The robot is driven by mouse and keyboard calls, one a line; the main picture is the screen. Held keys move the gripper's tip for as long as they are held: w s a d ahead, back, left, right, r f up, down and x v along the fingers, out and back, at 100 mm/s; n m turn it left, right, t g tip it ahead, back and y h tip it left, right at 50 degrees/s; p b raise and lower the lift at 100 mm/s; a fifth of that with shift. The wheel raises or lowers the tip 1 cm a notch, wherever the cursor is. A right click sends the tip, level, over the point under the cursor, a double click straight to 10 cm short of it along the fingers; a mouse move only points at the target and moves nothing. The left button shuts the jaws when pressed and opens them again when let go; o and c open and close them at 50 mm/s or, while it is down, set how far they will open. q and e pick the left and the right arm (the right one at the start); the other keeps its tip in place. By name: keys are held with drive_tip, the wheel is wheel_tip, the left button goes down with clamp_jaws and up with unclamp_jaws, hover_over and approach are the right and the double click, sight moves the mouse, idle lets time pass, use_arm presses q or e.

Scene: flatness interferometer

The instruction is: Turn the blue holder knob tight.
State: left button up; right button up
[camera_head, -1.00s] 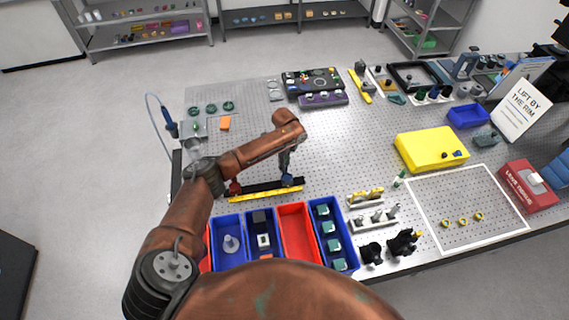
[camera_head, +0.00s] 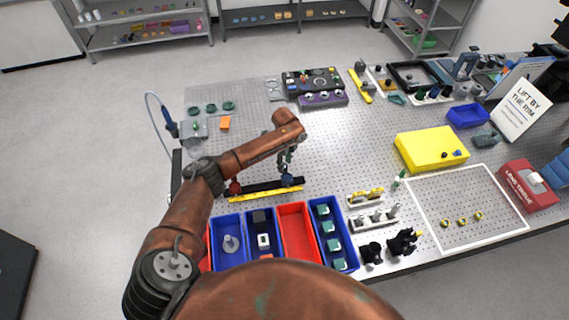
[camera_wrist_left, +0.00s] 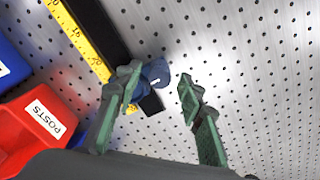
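The blue holder (camera_head: 287,179) stands at the right end of a black rail with a yellow scale along it. In the left wrist view the blue holder (camera_wrist_left: 155,73) shows as a rounded blue part close to the left-hand finger, partly hidden by it. My left gripper (camera_head: 287,160) is just above the blue holder in the head view. In the left wrist view its green fingers (camera_wrist_left: 160,88) are apart, with nothing gripped between them. I cannot tell whether the left-hand finger touches the holder. The knob itself is too small to make out. My right gripper is not in view.
A red holder (camera_head: 235,187) stands near the rail's left end. The yellow scale (camera_head: 266,195) runs along the rail's front. Blue and red bins (camera_head: 295,228) stand in front of it; one is labelled POSTS in the wrist view (camera_wrist_left: 48,118).

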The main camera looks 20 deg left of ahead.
sight(285, 165)
use_arm(q)
wheel_tip(285, 165, up, 12)
idle(0.7)
drive_tip(key=shift+r, duration=0.1)
idle(0.3)
